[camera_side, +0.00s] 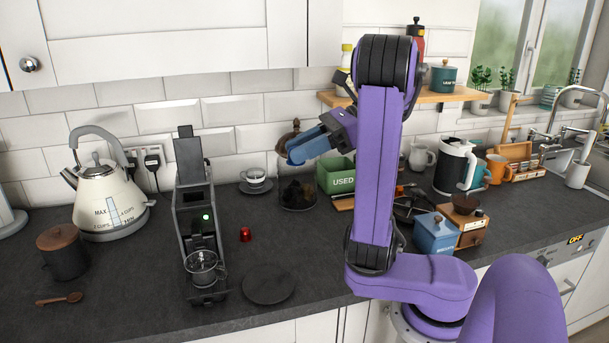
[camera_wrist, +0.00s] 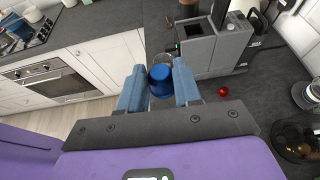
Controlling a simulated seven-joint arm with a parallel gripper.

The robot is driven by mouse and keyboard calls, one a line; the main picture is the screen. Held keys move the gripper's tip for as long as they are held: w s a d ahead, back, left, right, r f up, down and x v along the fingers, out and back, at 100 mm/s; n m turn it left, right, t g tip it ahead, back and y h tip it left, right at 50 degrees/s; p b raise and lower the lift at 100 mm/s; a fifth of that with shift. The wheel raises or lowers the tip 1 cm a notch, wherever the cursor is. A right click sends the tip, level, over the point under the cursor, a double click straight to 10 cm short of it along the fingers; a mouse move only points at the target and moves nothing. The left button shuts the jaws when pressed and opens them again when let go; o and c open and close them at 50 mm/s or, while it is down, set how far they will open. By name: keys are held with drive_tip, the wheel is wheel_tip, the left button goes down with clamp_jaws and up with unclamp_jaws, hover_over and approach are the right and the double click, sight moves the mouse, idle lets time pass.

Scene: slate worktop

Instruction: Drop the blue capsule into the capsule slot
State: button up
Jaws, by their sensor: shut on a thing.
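My gripper (camera_side: 300,151) is raised above the worktop, to the right of the coffee machine (camera_side: 194,215). In the wrist view its blue fingers (camera_wrist: 159,88) are shut on the blue capsule (camera_wrist: 160,82), held between the tips. I cannot make out the capsule in the side view. The machine has its lever (camera_side: 189,150) standing up. In the wrist view the machine (camera_wrist: 205,50) is beyond the fingers to the right, with a dark opening (camera_wrist: 194,29) on top that looks like the capsule slot. The capsule is apart from it.
A glass cup (camera_side: 202,268) stands under the spout. A red capsule (camera_side: 245,234) and a dark round plate (camera_side: 268,287) are to the machine's right. A glass jar (camera_side: 297,194) and a green USED box (camera_side: 338,178) stand near my gripper. A kettle (camera_side: 108,198) is at the left.

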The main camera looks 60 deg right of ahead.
drive_tip(key=w, duration=1)
hover_over(198, 184)
drive_tip(key=s+a, duration=0.3)
drive_tip(key=s, duration=0.1)
wheel_tip(198, 184, down, 4)
drive_tip(key=shift+w+f, duration=0.2)
drive_tip(key=shift+f, duration=2.4)
drive_tip(key=shift+f, duration=0.2)
drive_tip(key=o, duration=1.1)
drive_tip(key=shift+c, duration=0.2)
drive_tip(key=shift+r, duration=3)
